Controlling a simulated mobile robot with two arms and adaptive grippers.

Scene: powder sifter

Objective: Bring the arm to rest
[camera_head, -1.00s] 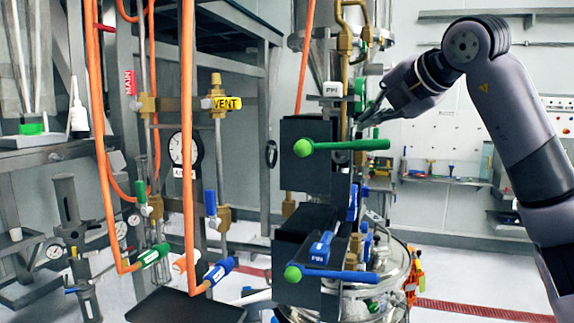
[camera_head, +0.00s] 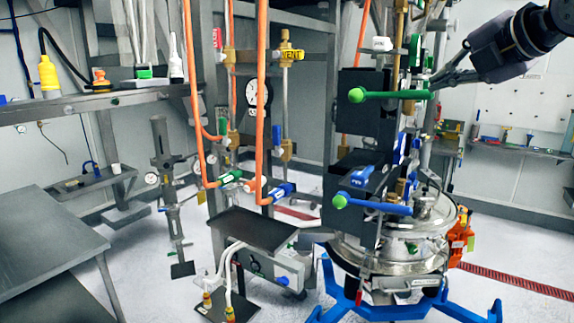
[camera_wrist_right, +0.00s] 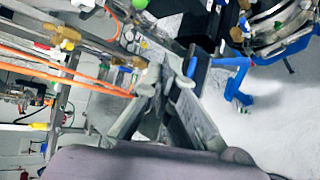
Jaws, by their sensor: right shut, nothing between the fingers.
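My right arm comes in at the top right of the head view, with its gripper (camera_head: 443,83) beside the sifter's upper black box, close to the right end of the green-handled lever (camera_head: 390,95). I cannot tell whether it touches the lever. In the right wrist view the two fingers (camera_wrist_right: 166,82) come together at their tips with nothing held. The blue lever (camera_head: 372,204) sits on the lower black box, and it likely shows in the right wrist view (camera_wrist_right: 232,72). My left gripper is not in view.
The sifter's round metal vessel (camera_head: 390,255) stands on a blue base (camera_head: 350,308). Orange hoses (camera_head: 262,100) and pipes with valves hang to its left. A grey table (camera_head: 40,235) is at the left, a wall shelf (camera_head: 520,150) at the right.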

